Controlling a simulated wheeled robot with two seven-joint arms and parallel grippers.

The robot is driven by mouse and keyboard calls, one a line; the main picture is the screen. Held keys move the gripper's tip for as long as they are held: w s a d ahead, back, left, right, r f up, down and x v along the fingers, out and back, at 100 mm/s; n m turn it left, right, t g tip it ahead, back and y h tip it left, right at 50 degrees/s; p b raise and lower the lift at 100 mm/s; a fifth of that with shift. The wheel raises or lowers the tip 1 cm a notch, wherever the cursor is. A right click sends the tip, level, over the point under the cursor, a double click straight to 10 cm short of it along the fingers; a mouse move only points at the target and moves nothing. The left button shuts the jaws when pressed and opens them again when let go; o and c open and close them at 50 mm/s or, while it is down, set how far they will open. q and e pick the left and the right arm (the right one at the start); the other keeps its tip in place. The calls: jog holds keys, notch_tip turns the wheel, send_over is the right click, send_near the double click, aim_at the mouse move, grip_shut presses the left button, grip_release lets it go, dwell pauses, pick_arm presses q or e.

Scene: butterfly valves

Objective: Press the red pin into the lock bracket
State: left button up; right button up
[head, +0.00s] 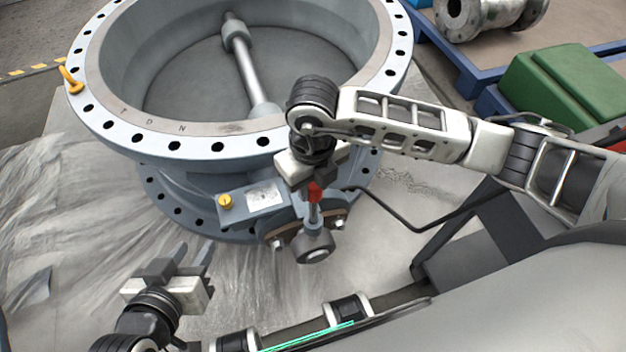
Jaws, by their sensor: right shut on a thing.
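The red pin (315,191) shows below the jaws of my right gripper (312,182), which is shut on it. The pin is directly above a grey shaft and the bracket (312,243) on the front side of the large butterfly valve (205,140). The gripper hides the pin's upper part. I cannot tell how deep the pin sits in the bracket. My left gripper (188,262) is at the lower left, apart from the valve, its two fingers spread and nothing between them.
A yellow knob (225,202) sits left of the bracket, and a yellow-orange hook (70,80) is on the flange rim. A green block (563,85) and a flanged pipe (488,15) stand at the upper right. Crumpled plastic sheet (70,230) covers the floor at left.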

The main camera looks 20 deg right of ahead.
jog(key=shift+f, duration=0.1)
pick_arm(q)
jog(key=shift+w+d+f, duration=0.2)
jog(key=shift+f, duration=0.35)
pick_arm(e)
jog(key=shift+f, duration=0.2)
pick_arm(q)
jog(key=shift+f+b, duration=0.1)
jog(key=shift+b, duration=0.2)
pick_arm(e)
jog(key=shift+f+b, duration=0.35)
jog(key=shift+f, duration=0.15)
pick_arm(q)
jog(key=shift+d+f+g, duration=0.25)
jog(key=shift+f+g, duration=0.05)
jog(key=shift+f, duration=0.65)
pick_arm(e)
jog(key=shift+f, duration=0.2)
pick_arm(q)
jog(key=shift+w+f+b, duration=0.1)
jog(key=shift+f+b, duration=0.15)
jog(key=shift+b, duration=0.1)
pick_arm(e)
jog(key=shift+f, duration=0.25)
